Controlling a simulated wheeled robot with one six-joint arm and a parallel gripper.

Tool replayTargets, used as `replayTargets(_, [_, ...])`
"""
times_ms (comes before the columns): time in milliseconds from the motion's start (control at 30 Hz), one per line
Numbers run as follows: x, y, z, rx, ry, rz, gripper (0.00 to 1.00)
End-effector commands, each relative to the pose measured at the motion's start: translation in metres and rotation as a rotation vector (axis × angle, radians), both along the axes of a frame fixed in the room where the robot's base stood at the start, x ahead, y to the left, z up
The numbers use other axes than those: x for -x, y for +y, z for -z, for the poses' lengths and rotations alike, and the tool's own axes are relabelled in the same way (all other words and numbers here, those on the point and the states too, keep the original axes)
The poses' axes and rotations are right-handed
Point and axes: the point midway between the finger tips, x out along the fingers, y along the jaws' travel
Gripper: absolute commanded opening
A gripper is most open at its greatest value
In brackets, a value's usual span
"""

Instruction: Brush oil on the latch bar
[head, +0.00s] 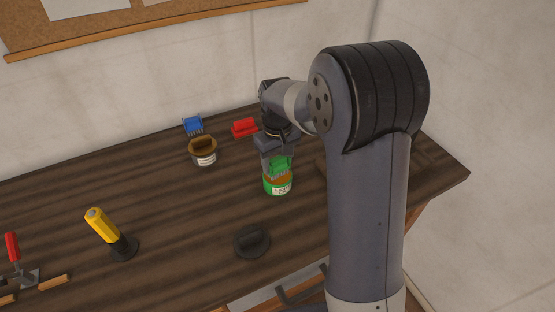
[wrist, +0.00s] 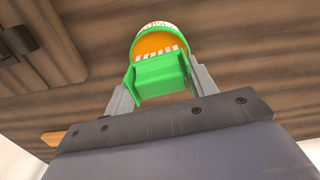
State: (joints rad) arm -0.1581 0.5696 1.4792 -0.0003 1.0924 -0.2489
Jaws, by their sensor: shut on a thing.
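My gripper (head: 276,150) is shut on a green brush (head: 278,165), right over a green-and-white can (head: 277,187) on the wooden table. In the wrist view the brush's green back (wrist: 160,77) sits between my two fingers (wrist: 163,88). Its bristles point at the orange oil (wrist: 158,45) in the can's open top and seem to reach the mouth; I cannot tell how deep. I cannot clearly pick out the latch bar. A clamp-like metal fitting with a red handle (head: 13,248) stands at the table's left, partly cut off by the frame.
A brown-topped tin (head: 203,152), a blue brush (head: 193,126) and a red brush (head: 244,127) are at the back. A yellow handle (head: 103,225) stands on a black base. A black round knob (head: 252,241) lies near the front edge.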

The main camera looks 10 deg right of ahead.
Motion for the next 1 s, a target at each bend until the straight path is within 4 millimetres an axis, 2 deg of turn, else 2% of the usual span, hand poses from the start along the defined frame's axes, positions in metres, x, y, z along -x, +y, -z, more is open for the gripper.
replayTargets(1000, [0.0001, 0.0000, 0.0082, 0.000, 0.000, 0.000, 0.36])
